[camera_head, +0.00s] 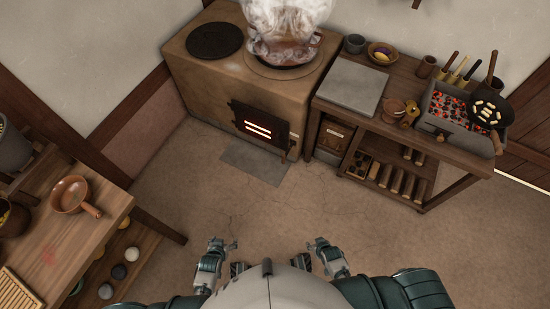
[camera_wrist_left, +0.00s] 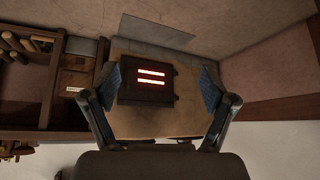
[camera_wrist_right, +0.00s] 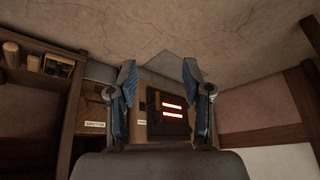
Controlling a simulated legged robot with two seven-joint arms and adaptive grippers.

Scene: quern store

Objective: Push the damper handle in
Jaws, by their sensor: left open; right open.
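A clay stove (camera_head: 215,88) stands against the back wall, its dark fire door (camera_head: 258,125) showing glowing slots. A small light wooden piece (camera_head: 291,148) sticks out beside the door's right side; it may be the damper handle, but how far it stands out I cannot tell. The door also shows in the left wrist view (camera_wrist_left: 147,97) and the right wrist view (camera_wrist_right: 172,122). A small label (camera_wrist_right: 141,122) sits beside it. My left gripper (camera_head: 224,245) and right gripper (camera_head: 320,244) are open and empty, low in front of my body, well short of the stove.
A steaming pot (camera_head: 285,45) sits on the stove. A grey floor plate (camera_head: 253,165) lies before it. To the right stands a wooden bench (camera_head: 400,140) with a charcoal grill (camera_head: 460,120) and pan. A table (camera_head: 65,225) stands at left. The floor between (camera_head: 270,210) is clear.

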